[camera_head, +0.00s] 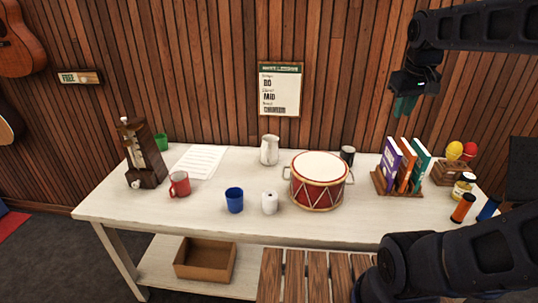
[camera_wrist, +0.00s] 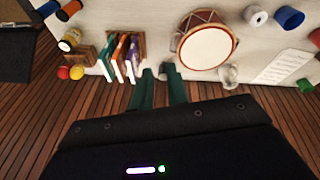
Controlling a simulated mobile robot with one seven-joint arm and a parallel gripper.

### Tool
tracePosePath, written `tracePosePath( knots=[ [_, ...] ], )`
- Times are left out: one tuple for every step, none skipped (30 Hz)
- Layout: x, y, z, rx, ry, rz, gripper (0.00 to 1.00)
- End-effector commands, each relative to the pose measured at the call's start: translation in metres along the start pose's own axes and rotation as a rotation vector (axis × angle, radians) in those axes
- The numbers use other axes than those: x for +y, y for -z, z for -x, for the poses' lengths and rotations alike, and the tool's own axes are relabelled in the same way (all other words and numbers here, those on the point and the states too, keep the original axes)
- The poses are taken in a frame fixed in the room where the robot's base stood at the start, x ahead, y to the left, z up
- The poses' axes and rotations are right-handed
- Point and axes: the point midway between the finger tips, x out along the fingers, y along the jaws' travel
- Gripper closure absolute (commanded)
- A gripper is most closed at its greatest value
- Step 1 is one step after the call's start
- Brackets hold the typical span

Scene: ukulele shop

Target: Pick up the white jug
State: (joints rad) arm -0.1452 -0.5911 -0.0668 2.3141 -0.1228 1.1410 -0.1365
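The white jug (camera_head: 269,150) stands upright near the back edge of the white table (camera_head: 240,217), left of a red drum. It also shows in the wrist view (camera_wrist: 229,76), right of my fingers and beside the drum. My gripper (camera_head: 404,106) hangs in the air at the upper right, above the books and well away from the jug. In the wrist view its two green fingers (camera_wrist: 160,78) stand apart with nothing held between them.
The drum (camera_head: 318,181) stands close right of the jug, with a dark mug (camera_head: 347,155) behind it. A white roll (camera_head: 269,203) and a blue cup (camera_head: 234,200) stand in front. Paper sheets (camera_head: 199,162) lie to the left. Books (camera_head: 405,166) stand to the right. The wooden wall is close behind.

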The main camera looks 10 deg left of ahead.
Motion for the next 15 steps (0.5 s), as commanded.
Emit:
tracePosePath(
  knots=[
    [0.002,0.013,-0.002,-0.024,-0.005,0.047,0.84],
    [0.004,0.019,-0.002,-0.038,-0.011,0.077,0.84],
    [0.005,0.029,-0.003,-0.057,-0.018,0.116,0.84],
    [0.007,0.036,-0.004,-0.072,-0.025,0.147,0.84],
    [0.008,0.044,-0.005,-0.085,-0.031,0.176,0.84],
    [0.009,0.053,-0.007,-0.106,-0.040,0.216,0.84],
    [0.010,0.061,-0.008,-0.120,-0.047,0.246,0.84],
    [0.011,0.068,-0.009,-0.134,-0.054,0.276,0.84],
    [0.011,0.079,-0.011,-0.154,-0.064,0.314,0.84],
    [0.011,0.086,-0.013,-0.170,-0.072,0.344,0.84],
    [0.011,0.094,-0.015,-0.184,-0.080,0.374,0.84],
    [0.011,0.104,-0.017,-0.204,-0.091,0.413,0.84],
    [0.011,0.112,-0.019,-0.220,-0.100,0.442,0.84],
    [0.010,0.120,-0.021,-0.235,-0.109,0.471,0.84],
    [0.008,0.130,-0.024,-0.254,-0.121,0.511,0.84]
  ],
)
